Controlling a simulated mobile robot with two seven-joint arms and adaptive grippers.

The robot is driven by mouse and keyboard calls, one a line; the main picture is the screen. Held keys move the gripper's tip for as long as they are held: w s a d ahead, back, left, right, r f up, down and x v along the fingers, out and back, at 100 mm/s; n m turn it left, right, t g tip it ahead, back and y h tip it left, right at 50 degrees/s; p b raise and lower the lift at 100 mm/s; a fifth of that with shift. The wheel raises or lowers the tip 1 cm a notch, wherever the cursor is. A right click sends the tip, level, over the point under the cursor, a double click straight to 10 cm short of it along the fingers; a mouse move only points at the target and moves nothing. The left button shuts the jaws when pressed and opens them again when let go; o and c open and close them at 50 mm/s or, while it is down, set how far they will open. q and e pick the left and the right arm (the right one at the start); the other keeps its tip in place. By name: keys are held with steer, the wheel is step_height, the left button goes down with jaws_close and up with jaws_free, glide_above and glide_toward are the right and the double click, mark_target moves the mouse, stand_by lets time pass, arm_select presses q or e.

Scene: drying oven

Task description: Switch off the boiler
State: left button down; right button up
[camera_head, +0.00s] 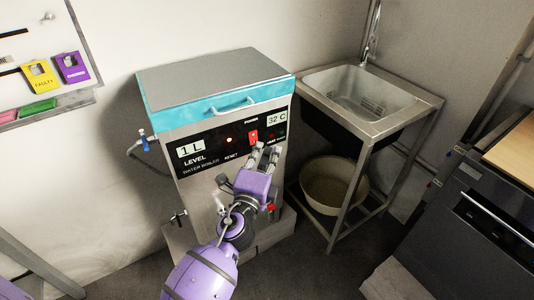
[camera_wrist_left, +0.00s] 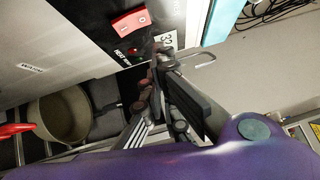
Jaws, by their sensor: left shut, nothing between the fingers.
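The water boiler (camera_head: 215,187) stands against the wall, a steel box with a turquoise band under its lid. Its black panel carries a red power switch (camera_head: 253,136), a level display reading 1 L and a temperature display reading 32 C. My left gripper (camera_head: 263,158) is shut and empty in front of the panel, just below and right of the switch. In the left wrist view the red rocker switch (camera_wrist_left: 131,21) is close, above and left of the fingertips (camera_wrist_left: 163,58), with a visible gap in the picture. My right gripper is in neither view.
A steel sink (camera_head: 362,95) on a frame stands right of the boiler, with a beige basin (camera_head: 333,183) beneath. A dark appliance (camera_head: 475,215) is at the right. A blue-handled valve (camera_head: 144,136) sticks out at the boiler's left. A board (camera_head: 45,60) with tags hangs on the wall.

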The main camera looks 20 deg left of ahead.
arm_select(q)
steer(key=s, duration=0.9)
steer(key=shift+s+d+r, duration=0.15)
steer(key=shift+s+r, duration=0.1)
steer(key=shift+r, duration=0.05)
